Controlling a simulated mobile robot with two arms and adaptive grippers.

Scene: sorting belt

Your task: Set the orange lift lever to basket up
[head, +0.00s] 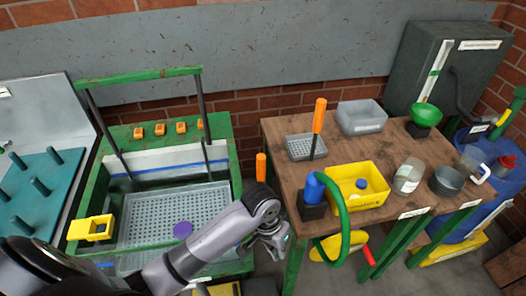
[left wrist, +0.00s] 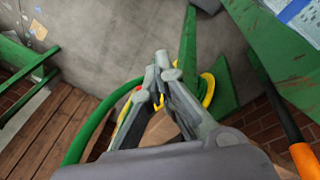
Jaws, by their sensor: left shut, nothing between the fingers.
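The orange lift lever (head: 261,167) stands in the gap between the green-framed tank and the wooden table. Its lower part is hidden behind my arm in the head view. In the left wrist view, the orange grip of the lever (left wrist: 305,158) is at the lower right, on a dark rod. My left gripper (head: 278,245) is shut and empty, in front of and below the orange grip, apart from it. Its closed fingers (left wrist: 163,68) show in the left wrist view, away from the lever. A grey perforated basket (head: 150,205) sits in the tank. My right gripper is not in view.
The wooden table (head: 275,130) stands right of the lever. A green hose (head: 345,215) loops off its front edge beside my left gripper. A yellow bin (head: 358,200) and a blue-handled item (head: 314,188) are near that edge.

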